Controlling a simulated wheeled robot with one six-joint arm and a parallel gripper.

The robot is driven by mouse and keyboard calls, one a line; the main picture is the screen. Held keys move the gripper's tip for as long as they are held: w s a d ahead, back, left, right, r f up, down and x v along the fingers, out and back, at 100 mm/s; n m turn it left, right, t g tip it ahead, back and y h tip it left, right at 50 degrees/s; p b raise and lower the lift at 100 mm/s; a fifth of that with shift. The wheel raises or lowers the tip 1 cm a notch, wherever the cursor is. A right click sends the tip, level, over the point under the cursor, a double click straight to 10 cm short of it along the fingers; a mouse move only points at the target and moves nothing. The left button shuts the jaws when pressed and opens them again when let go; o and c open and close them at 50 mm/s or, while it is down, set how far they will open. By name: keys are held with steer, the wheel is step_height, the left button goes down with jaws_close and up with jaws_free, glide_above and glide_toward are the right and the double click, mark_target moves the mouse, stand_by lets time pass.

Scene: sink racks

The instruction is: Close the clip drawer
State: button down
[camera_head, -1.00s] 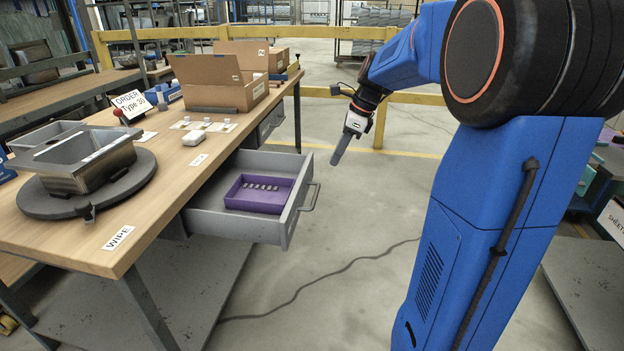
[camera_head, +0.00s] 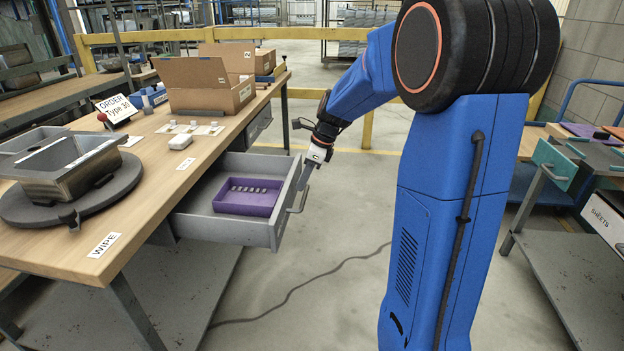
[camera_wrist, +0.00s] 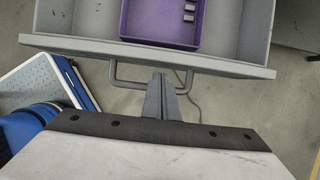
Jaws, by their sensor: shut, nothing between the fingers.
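The clip drawer (camera_head: 185,219) is a grey drawer pulled out from under the wooden bench. Inside it lies a purple tray (camera_head: 245,206) with several small grey clips (camera_head: 255,188). Its bar handle (camera_head: 299,201) is on the front panel. My gripper (camera_head: 306,181) is shut and empty, by the drawer's front at the handle. In the wrist view the drawer's front panel (camera_wrist: 150,53) runs across the top, and my gripper (camera_wrist: 161,78) points at the middle of the handle (camera_wrist: 121,84). I cannot tell whether the fingertips touch it.
The bench (camera_head: 150,195) carries a round turntable (camera_head: 115,188) with a metal bin, a white block (camera_head: 180,141) and an open cardboard box (camera_head: 238,98). Another drawer (camera_head: 258,125) under the bench is shut. The floor (camera_head: 330,295) in front is clear, with a cable across it.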

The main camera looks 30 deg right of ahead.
steer(key=shift+w+a, duration=0.3)
steer(key=shift+a, duration=0.1)
steer(key=w+a, duration=0.5)
steer(key=a, duration=0.2)
steer(key=w+a, duration=0.6)
steer(key=a, duration=0.2)
steer(key=w+a, duration=0.5)
steer(key=a, duration=0.2)
steer(key=shift+w+a, duration=0.25)
steer(key=shift+a, duration=0.1)
steer(key=shift+w+a+r, duration=0.15)
steer(key=shift+w+a, duration=0.05)
steer(key=shift+a, duration=0.1)
steer(key=shift+r, duration=0.1)
